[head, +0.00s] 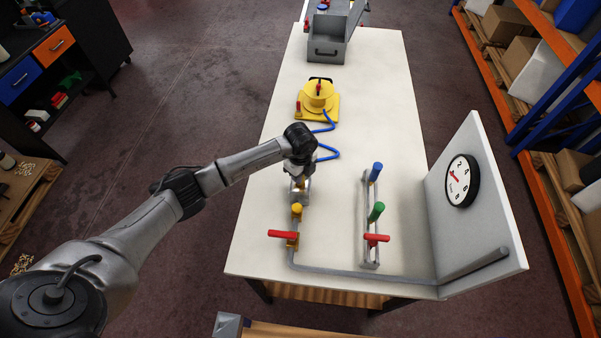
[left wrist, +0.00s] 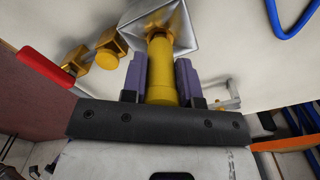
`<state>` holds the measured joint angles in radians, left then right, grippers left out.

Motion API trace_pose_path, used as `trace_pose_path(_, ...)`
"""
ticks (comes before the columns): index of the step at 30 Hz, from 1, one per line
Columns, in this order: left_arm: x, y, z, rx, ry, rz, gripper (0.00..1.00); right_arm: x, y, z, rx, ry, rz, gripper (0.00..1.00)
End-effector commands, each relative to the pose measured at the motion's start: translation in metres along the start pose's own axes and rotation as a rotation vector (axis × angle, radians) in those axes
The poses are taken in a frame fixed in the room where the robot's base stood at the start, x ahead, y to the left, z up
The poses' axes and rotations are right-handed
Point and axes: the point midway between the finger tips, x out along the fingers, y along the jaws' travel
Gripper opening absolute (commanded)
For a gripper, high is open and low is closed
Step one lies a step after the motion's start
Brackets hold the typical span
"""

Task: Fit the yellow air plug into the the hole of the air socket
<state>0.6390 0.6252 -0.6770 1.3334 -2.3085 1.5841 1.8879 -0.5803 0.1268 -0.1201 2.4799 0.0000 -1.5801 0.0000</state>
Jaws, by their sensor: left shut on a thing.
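My left gripper (head: 300,178) is over the middle of the table, just behind the red-handled valve. In the left wrist view its two purple fingers (left wrist: 160,80) are shut on the yellow air plug (left wrist: 161,72). The plug's far end meets a silver flared piece (left wrist: 182,28), which looks like the air socket. I cannot tell how far the plug's tip is inside it. In the head view a small silver block (head: 300,190) shows just below the gripper, and the plug is hidden by the gripper. My right gripper is not in view.
A brass valve with a red handle (head: 282,234) and yellow knob (head: 297,208) stands just in front. A pipe stand with blue (head: 376,171) and green (head: 376,211) knobs is to the right. A gauge panel (head: 487,200), yellow unit (head: 318,97) and blue hose (head: 329,153) are nearby.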

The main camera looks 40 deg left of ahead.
Motion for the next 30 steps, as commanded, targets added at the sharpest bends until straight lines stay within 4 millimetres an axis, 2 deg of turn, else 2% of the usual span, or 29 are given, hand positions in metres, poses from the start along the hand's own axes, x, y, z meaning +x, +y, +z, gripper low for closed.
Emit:
trace_pose_path(14,0.0046,0.0001,-0.0001,0.0,0.0,0.0,0.04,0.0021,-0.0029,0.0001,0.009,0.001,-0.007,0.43)
trace_pose_path(15,0.0047,0.0002,0.0,0.0,0.0,0.0,0.29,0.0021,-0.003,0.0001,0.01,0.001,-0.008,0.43)
trace_pose_path(24,0.0042,0.0,-0.0001,0.0,0.0,0.0,0.58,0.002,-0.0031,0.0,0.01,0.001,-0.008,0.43)
trace_pose_path(30,0.004,0.0,-0.0001,0.0,0.0,0.0,0.58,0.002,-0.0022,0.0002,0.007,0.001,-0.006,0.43)
